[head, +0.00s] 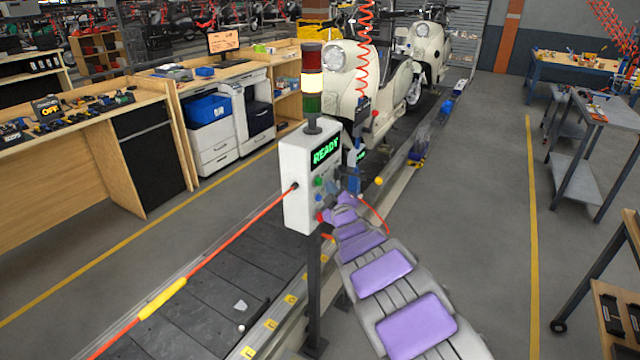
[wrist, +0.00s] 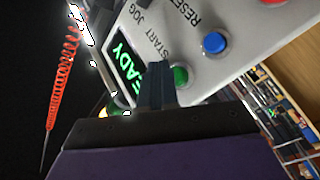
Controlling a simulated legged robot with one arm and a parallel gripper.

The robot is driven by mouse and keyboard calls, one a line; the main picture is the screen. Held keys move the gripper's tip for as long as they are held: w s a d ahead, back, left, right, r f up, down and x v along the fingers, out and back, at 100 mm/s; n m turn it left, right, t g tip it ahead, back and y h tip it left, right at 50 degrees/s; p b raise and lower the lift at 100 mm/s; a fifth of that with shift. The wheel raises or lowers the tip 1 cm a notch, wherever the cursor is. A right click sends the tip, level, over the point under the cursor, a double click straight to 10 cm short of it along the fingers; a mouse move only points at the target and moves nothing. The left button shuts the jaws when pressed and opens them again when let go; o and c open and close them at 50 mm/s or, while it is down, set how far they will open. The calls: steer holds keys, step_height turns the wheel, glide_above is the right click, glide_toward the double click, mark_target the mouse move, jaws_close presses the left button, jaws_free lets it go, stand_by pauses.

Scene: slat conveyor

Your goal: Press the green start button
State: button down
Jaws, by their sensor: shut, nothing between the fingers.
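The green start button (wrist: 180,76) shows in the wrist view on the white control box face, beside the START label. It also shows in the head view (head: 319,181) on the front of the control box (head: 296,190). My gripper (wrist: 157,68) is shut and empty. Its fingertips reach the panel just left of the green button in the wrist view and overlap its edge. I cannot tell whether they touch the button or the panel. The display (head: 326,150) reads READY in green.
A blue button (wrist: 214,43) sits beside the green one, near the RESET label. A stack light (head: 312,85) with its middle section lit stands on the box. An orange-red pull cord (head: 230,234) runs from the box over the slat conveyor (head: 200,300). Cream scooters (head: 350,65) stand behind.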

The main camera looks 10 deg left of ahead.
steer(key=shift+a, duration=0.2)
steer(key=shift+a+b, duration=0.15)
steer(key=shift+b, duration=0.15)
